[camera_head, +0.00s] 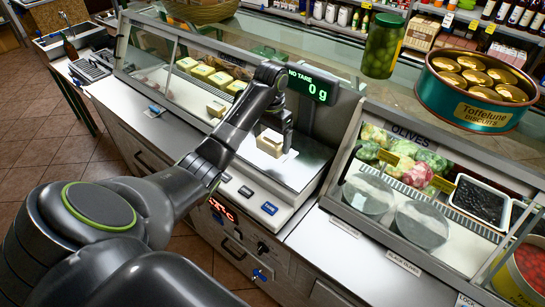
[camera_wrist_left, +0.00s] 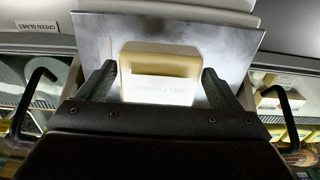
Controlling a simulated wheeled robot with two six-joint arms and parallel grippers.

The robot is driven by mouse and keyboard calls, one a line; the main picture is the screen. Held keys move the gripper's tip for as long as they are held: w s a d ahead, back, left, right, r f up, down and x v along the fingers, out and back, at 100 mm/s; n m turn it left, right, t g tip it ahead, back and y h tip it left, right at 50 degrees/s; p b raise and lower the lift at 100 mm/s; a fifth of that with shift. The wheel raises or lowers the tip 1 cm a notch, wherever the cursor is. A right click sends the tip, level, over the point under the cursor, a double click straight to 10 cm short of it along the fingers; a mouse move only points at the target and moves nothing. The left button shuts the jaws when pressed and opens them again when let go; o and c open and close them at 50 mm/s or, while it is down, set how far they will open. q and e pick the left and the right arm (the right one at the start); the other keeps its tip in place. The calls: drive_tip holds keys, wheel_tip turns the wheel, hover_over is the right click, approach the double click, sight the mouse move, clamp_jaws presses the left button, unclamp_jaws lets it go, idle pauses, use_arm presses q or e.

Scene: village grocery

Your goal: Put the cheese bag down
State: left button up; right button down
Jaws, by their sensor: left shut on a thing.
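The cheese bag (camera_head: 270,142) is a small pale yellow block with a white label. In the left wrist view the cheese bag (camera_wrist_left: 160,72) sits between the two dark fingers. My left gripper (camera_head: 281,128) is shut on it and points down over the metal scale plate (camera_head: 292,168). The plate (camera_wrist_left: 225,45) also shows behind the bag in the wrist view. The scale display (camera_head: 310,85) reads 0 g; I cannot see a clear gap under the bag. My right gripper is not in view.
A glass case with yellow cheese packs (camera_head: 211,76) stands to the left. An olive display (camera_head: 400,165) is to the right. A jar of olives (camera_head: 383,46) and a teal biscuit tin (camera_head: 470,110) stand on the glass top behind. The scale plate around the bag is clear.

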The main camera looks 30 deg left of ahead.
sight(272, 150)
use_arm(q)
drive_tip(key=shift+w+f+b, duration=0.2)
drive_tip(key=shift+f+b, duration=0.1)
drive_tip(key=shift+f, duration=0.55)
drive_tip(key=shift+w+f, duration=0.1)
drive_tip(key=shift+f, duration=0.05)
drive_tip(key=shift+f+b, duration=0.4)
drive_tip(key=shift+b, duration=0.15)
wheel_tip(272, 150, down, 2)
drive_tip(key=shift+f+b, duration=0.1)
drive_tip(key=shift+b, duration=0.75)
drive_tip(key=shift+f, duration=0.25)
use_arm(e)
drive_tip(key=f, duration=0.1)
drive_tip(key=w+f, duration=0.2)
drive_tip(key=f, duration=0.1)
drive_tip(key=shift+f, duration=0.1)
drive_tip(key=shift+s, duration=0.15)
use_arm(q)
drive_tip(key=o, duration=1.1)
drive_tip(key=shift+f, duration=0.15)
drive_tip(key=shift+c, duration=0.2)
